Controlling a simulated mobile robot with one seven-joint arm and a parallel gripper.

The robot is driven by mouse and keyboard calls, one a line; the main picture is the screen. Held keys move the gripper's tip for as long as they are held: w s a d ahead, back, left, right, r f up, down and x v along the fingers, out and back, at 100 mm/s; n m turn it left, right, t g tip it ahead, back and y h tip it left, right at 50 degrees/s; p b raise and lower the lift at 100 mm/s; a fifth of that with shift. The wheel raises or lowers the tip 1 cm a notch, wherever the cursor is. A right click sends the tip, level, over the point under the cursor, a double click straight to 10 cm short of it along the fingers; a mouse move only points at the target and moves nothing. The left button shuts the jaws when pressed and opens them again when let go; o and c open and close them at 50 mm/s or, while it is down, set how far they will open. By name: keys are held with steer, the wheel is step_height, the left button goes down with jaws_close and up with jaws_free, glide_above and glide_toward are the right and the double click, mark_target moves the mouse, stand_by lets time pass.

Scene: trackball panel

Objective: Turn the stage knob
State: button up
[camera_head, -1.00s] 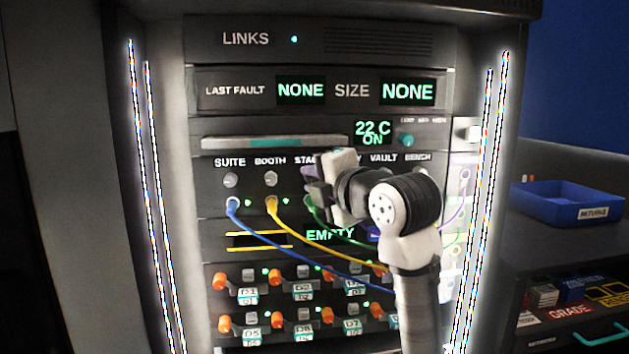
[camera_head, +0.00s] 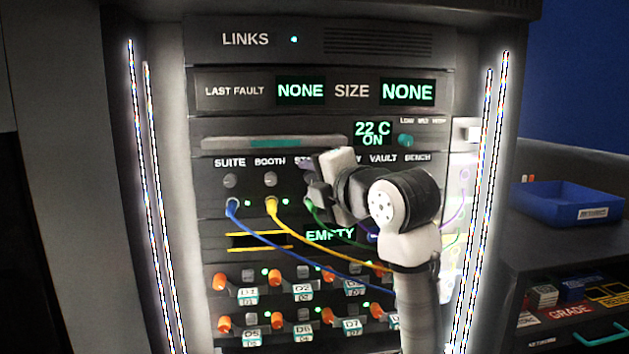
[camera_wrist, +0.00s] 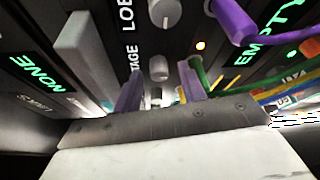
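The stage knob (camera_wrist: 158,68) is a small grey round knob below the partly visible STAGE label in the wrist view. My gripper (camera_wrist: 161,68) is open, with one purple fingertip on each side of this knob. A gap shows between the knob and each finger; contact cannot be made out.
The lobby knob (camera_wrist: 163,12) is close by. The booth knob (camera_head: 270,180) and suite knob (camera_head: 230,181) are to the left. Blue (camera_head: 290,260), yellow (camera_head: 315,244) and green cables hang below the knob row. A purple plug (camera_wrist: 232,20) is near the fingers.

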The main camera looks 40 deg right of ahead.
steer(key=shift+s, duration=0.1)
steer(key=b+v, duration=0.2)
steer(key=v, duration=1.1)
steer(key=shift+s, duration=0.3)
